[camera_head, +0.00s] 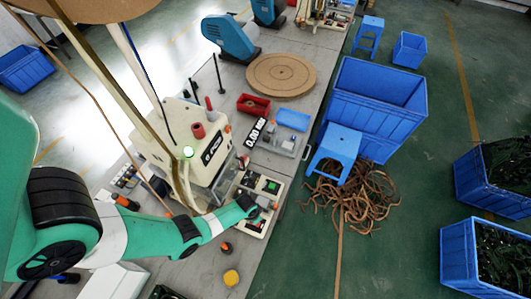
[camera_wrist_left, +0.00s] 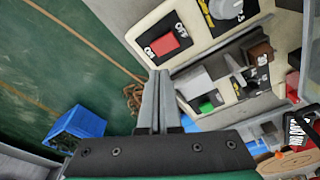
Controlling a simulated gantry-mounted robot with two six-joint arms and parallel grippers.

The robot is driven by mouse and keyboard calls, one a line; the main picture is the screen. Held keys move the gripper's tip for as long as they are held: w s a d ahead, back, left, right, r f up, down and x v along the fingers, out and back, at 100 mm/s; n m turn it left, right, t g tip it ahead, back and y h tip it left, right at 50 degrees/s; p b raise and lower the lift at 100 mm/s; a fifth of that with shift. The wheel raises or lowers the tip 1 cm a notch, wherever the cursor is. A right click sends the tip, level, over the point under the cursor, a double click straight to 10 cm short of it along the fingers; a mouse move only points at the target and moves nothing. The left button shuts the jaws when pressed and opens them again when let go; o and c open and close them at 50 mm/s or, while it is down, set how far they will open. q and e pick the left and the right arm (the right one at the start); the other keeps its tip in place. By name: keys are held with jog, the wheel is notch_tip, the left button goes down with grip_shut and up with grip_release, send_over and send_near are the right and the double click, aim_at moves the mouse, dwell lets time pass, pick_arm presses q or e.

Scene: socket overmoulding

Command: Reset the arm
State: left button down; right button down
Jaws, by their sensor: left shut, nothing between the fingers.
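My left arm (camera_head: 110,232) is teal with black joints and reaches in from the left in the head view. Its gripper (camera_head: 262,207) is at the lower edge of a cream control panel (camera_head: 250,222). In the left wrist view the two grey fingers (camera_wrist_left: 158,78) are together, with nothing between them. The panel (camera_wrist_left: 138,30) there carries a red switch (camera_wrist_left: 165,43) marked ON and OFF and a grey knob (camera_wrist_left: 226,8). The fingertips appear near the panel's edge; I cannot tell whether they touch it. My right gripper is not in view.
A cream machine (camera_head: 212,140) with a green-lit button stands behind the arm. A red bin (camera_head: 253,104), a blue tray (camera_head: 291,119) and a round brown disc (camera_head: 281,75) lie on the grey table. Blue crates (camera_head: 372,124) stand on the floor.

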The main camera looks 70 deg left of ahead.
pick_arm(q)
jog(key=w+r+m+t+p, duration=0.1)
jog(key=w+r+t, duration=0.1)
jog(key=w+r, duration=0.75)
jog(key=w+r+m+t, duration=0.1)
jog(key=w+r+t, duration=0.2)
jog(key=w+r, duration=0.65)
jog(key=w+d+r+t, duration=0.2)
jog(key=w+r, duration=0.3)
jog(key=r, duration=0.3)
jog(key=w+d+r+m+t, duration=0.1)
jog(key=w+d+r+t, duration=0.1)
jog(key=w+r, duration=0.45)
jog(key=w+d+r+t, duration=0.1)
jog(key=w+r+t, duration=0.25)
jog(key=r, duration=0.65)
jog(key=s+d+r+m+t+h+p, duration=0.1)
jog(key=d+r+t, duration=0.2)
jog(key=r, duration=1.1)
jog(key=s+d+r+t, duration=0.1)
jog(key=d+r+t, duration=0.2)
jog(key=r, duration=1.2)
jog(key=s+d+r+t+h, duration=0.1)
jog(key=s+r+t, duration=0.6)
jog(key=s+r, duration=1.2)
jog(key=shift+d+h, duration=0.3)
jog(key=shift+d, duration=0.15)
